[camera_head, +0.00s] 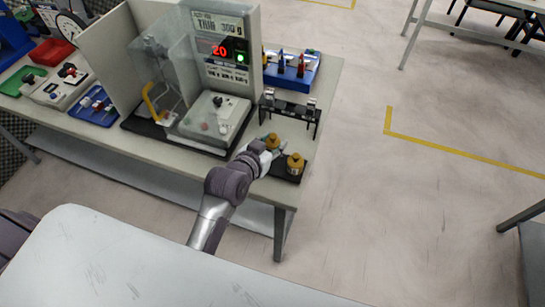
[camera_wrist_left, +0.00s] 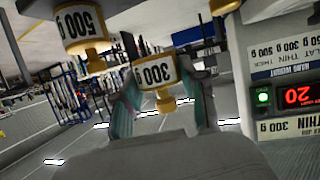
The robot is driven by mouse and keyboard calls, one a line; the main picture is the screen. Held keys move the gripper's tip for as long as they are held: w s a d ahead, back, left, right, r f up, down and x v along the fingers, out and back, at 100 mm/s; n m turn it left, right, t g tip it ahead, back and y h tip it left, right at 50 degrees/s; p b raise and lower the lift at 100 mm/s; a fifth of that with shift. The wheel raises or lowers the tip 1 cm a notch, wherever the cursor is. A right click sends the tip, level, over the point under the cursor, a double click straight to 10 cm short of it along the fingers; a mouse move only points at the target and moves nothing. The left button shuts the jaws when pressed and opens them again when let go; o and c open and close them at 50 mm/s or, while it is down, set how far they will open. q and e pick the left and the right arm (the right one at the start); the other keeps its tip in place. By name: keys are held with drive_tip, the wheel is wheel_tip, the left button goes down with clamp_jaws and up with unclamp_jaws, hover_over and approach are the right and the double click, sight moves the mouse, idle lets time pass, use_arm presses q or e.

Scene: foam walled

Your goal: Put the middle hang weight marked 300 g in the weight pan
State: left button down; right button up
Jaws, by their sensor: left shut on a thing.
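The 300 g weight (camera_wrist_left: 155,72), a brass piece with a white label, is between my left gripper's fingers (camera_wrist_left: 165,100) in the left wrist view, where it appears upside down. In the head view my left gripper (camera_head: 268,152) is shut on this brass weight (camera_head: 272,141) at the bench's front right. I cannot tell whether it is clear of its stand. The 500 g weight (camera_wrist_left: 82,35) is beside it; a brass weight (camera_head: 295,163) stands on the dark base right of the gripper. I cannot clearly identify the weight pan. My right gripper is not in view.
A blue tray (camera_head: 295,70) lies farther back. Open floor is to the right.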

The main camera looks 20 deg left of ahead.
use_arm(q)
drive_tip(key=shift+f+p, duration=0.55)
drive_tip(key=shift+f, duration=2.5)
drive_tip(key=shift+f, duration=0.15)
drive_tip(key=c, duration=0.6)
unclamp_jaws()
drive_tip(key=shift+c, duration=0.2)
drive_tip(key=shift+f, duration=0.1)
